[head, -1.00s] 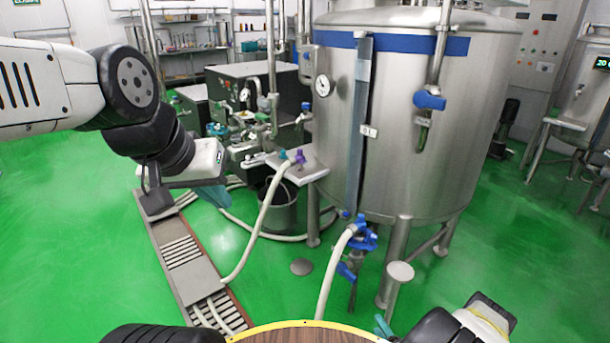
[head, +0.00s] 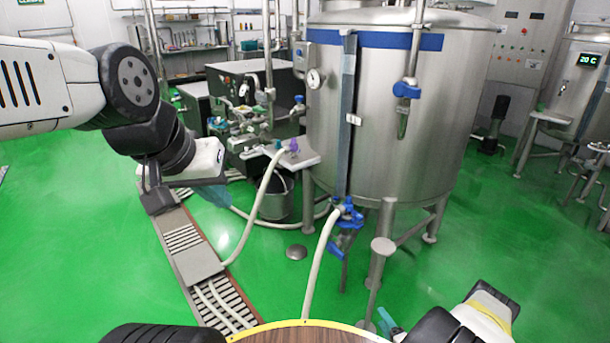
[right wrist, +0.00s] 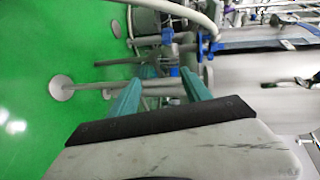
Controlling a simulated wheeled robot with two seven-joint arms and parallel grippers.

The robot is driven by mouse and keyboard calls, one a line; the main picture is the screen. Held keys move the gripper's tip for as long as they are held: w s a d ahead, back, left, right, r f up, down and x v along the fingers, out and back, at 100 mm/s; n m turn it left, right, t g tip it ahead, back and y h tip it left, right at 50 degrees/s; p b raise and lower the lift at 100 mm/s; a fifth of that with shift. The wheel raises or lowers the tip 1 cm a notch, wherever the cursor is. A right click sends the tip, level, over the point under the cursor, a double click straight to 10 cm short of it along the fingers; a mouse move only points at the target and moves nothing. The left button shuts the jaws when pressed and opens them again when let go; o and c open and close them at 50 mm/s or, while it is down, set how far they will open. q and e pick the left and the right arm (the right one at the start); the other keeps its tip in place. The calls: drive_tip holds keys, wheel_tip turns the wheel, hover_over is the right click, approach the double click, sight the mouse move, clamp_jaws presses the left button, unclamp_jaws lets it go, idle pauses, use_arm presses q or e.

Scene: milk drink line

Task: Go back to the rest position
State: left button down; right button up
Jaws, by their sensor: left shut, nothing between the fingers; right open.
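My left gripper (head: 216,194) hangs at the end of the white and black left arm on the left of the head view. Its teal fingers point down and are shut with nothing between them, above the green floor beside the drain. My right gripper (right wrist: 160,92) is open and empty in the right wrist view, its two teal fingers apart. In the head view its hand is low at the right edge of my round wooden top, and only a little of a teal finger (head: 386,322) shows.
A large steel tank (head: 400,150) on legs stands ahead. A white hose (head: 318,265) runs down from its blue valve (head: 345,215). A grated floor drain (head: 195,262) with hoses lies front left. Pump equipment (head: 240,125) stands behind it. Green floor (head: 500,230) is clear at right.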

drive_tip(key=w+d+r+n+g+h, duration=0.1)
drive_tip(key=w+d+r+n+g, duration=0.15)
drive_tip(key=w+d+r, duration=0.45)
drive_tip(key=w+d+r+n+g+h, duration=0.1)
drive_tip(key=w+d+r+n, duration=0.2)
drive_tip(key=w+r, duration=0.65)
wheel_tip(320, 180, up, 29)
drive_tip(key=w+a+n+g+h, duration=0.2)
drive_tip(key=n+h, duration=0.1)
drive_tip(key=s+a+r+n+g, duration=0.1)
drive_tip(key=s+a+r, duration=0.45)
drive_tip(key=r, duration=0.25)
drive_tip(key=s+a+r+n+g, duration=0.1)
drive_tip(key=s+a+r, duration=0.3)
drive_tip(key=s+r, duration=0.4)
drive_tip(key=s+a+r+n+y, duration=0.1)
drive_tip(key=s+a, duration=0.3)
drive_tip(key=s, duration=0.4)
drive_tip(key=s+a+r+n+g+y, duration=0.1)
drive_tip(key=s+a+r, duration=0.2)
drive_tip(key=s, duration=0.5)
drive_tip(key=s+a+r+n+g, duration=0.1)
drive_tip(key=s+a, duration=0.4)
drive_tip(key=s, duration=0.3)
drive_tip(key=shift+s+a+r+n+y, duration=0.15)
drive_tip(key=shift+s+r+n+y, duration=0.2)
drive_tip(key=shift+s+r+y, duration=0.05)
